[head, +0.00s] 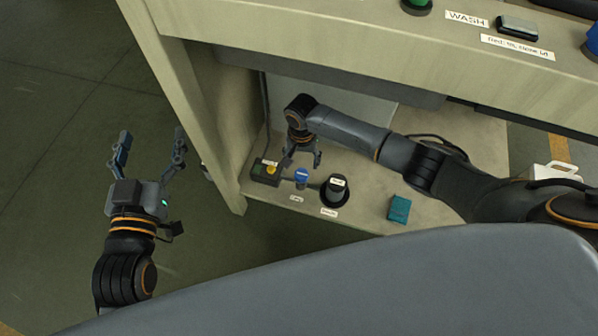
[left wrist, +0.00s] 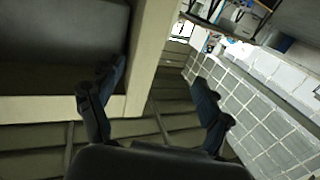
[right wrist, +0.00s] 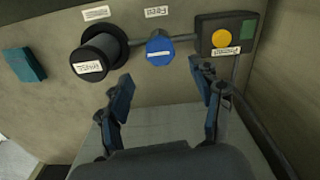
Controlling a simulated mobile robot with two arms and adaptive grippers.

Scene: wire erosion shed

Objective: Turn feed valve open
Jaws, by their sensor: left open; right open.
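The feed valve (right wrist: 159,50) is a blue round knob with a white label on its face, beside a "Feed" tag on the shelf. In the head view the blue knob (head: 301,177) stands on the low shelf under the bench. My right gripper (head: 303,162) is open and reaches in under the bench, close to the knob. In the right wrist view the open fingers (right wrist: 163,82) point at the knob, which lies just beyond and between the fingertips, with nothing held. My left gripper (head: 152,140) is open and empty above the floor, left of the bench.
A black knob (right wrist: 101,52) stands on one side of the valve. A dark box with a yellow button (right wrist: 221,38) stands on the other. A teal block (head: 400,208) lies on the shelf (head: 450,208). The bench's side panel (head: 190,100) separates my two grippers.

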